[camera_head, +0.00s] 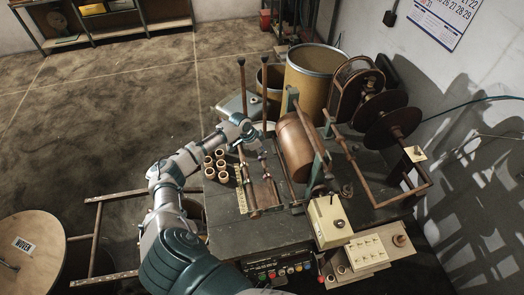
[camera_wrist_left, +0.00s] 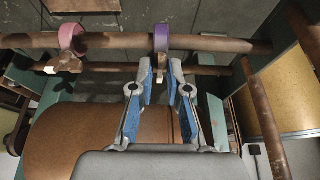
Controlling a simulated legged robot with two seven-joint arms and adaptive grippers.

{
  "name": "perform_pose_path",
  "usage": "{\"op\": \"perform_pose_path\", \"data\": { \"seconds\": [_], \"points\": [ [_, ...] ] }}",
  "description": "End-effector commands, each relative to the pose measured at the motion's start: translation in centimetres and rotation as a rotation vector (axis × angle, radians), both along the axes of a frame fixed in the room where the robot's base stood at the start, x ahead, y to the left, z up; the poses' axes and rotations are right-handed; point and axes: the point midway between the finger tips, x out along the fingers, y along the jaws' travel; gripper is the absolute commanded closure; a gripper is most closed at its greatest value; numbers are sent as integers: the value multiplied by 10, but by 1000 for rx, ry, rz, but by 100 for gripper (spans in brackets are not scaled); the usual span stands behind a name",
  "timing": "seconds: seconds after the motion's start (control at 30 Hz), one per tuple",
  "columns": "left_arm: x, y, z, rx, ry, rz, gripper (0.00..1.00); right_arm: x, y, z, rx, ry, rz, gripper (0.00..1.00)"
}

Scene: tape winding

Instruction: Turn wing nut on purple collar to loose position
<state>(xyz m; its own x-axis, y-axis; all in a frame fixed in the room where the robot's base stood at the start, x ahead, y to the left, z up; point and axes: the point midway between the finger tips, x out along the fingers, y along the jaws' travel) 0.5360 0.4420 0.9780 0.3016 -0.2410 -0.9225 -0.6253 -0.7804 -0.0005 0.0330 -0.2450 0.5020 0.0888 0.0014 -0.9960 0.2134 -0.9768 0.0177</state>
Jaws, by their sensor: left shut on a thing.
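The purple collar (camera_wrist_left: 162,38) sits around a brown horizontal rod in the left wrist view. In the head view it is a small purple spot (camera_head: 262,155) just below my left gripper. The wing nut (camera_wrist_left: 161,66) hangs from the collar's underside. My left gripper (camera_wrist_left: 161,68) has its two blue-padded fingertips on either side of the wing nut and is shut on it. In the head view my left gripper (camera_head: 246,133) reaches in from the left over the machine. My right gripper is not in view.
A pink collar (camera_wrist_left: 72,37) with its own wing nut (camera_wrist_left: 66,62) is to the left on the same rod. Several copper-coloured rings (camera_head: 215,163) stand on the dark bench. A large copper roller (camera_head: 296,147) and a yellow drum (camera_head: 312,75) stand close by.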

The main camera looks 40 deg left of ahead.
Motion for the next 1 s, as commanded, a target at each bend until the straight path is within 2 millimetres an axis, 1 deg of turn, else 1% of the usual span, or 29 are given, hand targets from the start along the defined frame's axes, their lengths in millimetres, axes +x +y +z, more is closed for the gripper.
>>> {"op": "perform_pose_path", "data": {
  "seconds": [0.03, 0.1, 0.13, 0.17, 0.2, 0.23, 0.53, 0.63, 0.77, 0.9, 1.0],
  "points": [
    [-3, 1, -5, 4, 11, -1, 100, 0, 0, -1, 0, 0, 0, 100],
    [-3, 1, -5, 4, 12, 0, 100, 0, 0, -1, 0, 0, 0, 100],
    [-3, 1, -5, 4, 12, 0, 82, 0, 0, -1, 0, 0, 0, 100],
    [-4, 1, -5, 5, 13, 0, 75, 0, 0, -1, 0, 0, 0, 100],
    [-3, 1, -5, 4, 12, 0, 65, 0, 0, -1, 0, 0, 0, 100],
    [-3, 1, -5, 3, 11, 0, 60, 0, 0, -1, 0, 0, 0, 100],
    [-2, 0, -1, 3, 7, 1, 60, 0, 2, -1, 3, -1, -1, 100],
    [-4, 3, 7, 4, 4, 1, 60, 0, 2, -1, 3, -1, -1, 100],
    [-12, 9, 29, 7, 5, 1, 60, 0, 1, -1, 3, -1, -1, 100],
    [-21, 18, 59, 6, 5, 1, 60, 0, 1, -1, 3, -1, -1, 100],
    [-27, 23, 77, 5, 6, 1, 60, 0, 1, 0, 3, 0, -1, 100]
  ]
}}
